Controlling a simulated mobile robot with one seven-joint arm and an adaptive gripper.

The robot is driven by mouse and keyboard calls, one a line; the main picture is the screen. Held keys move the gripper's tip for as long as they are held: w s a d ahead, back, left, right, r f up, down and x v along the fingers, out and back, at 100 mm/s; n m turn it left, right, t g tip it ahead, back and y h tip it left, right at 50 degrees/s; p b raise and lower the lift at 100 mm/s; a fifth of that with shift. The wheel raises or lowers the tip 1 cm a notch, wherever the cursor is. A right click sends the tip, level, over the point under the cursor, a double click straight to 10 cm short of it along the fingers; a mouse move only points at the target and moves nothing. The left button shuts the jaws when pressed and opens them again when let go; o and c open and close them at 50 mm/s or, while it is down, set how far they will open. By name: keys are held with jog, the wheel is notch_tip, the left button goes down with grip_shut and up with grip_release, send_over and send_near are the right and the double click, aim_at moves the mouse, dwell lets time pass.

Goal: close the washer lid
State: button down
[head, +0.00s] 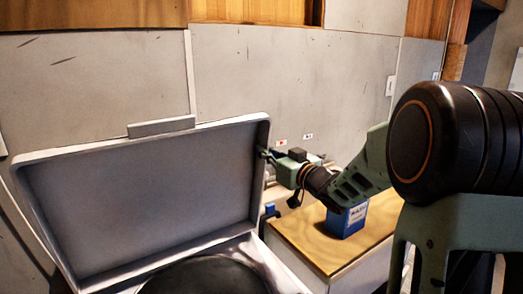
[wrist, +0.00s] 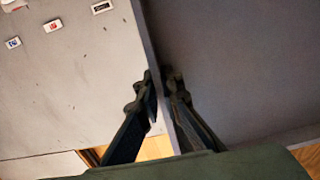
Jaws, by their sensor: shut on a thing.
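The washer lid (head: 150,195) stands open and tilted back above the washer in the head view. The dark round opening of the washer (head: 205,276) shows below it. My gripper (head: 266,154) is at the right edge of the lid, near its upper right corner. In the wrist view, the fingers of my gripper (wrist: 163,92) lie on either side of the thin lid edge, shut on it. The lid's broad inner face (wrist: 240,70) fills the right of the wrist view. The fingertips are small and partly hidden in the head view.
A wooden-topped cabinet (head: 305,240) stands right of the washer, with a blue box (head: 346,219) on it. A grey wall (head: 290,80) is close behind the lid. Small labels (wrist: 53,26) show on the pale surface in the wrist view.

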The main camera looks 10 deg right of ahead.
jog(key=s+d+f+b, duration=0.2)
jog(key=s+d+f, duration=0.1)
jog(key=s, duration=0.5)
jog(key=shift+d, duration=0.5)
jog(key=shift+f, duration=0.1)
jog(key=c, duration=1.2)
grip_release()
jog(key=shift+s, duration=0.1)
jog(key=shift+o, duration=0.2)
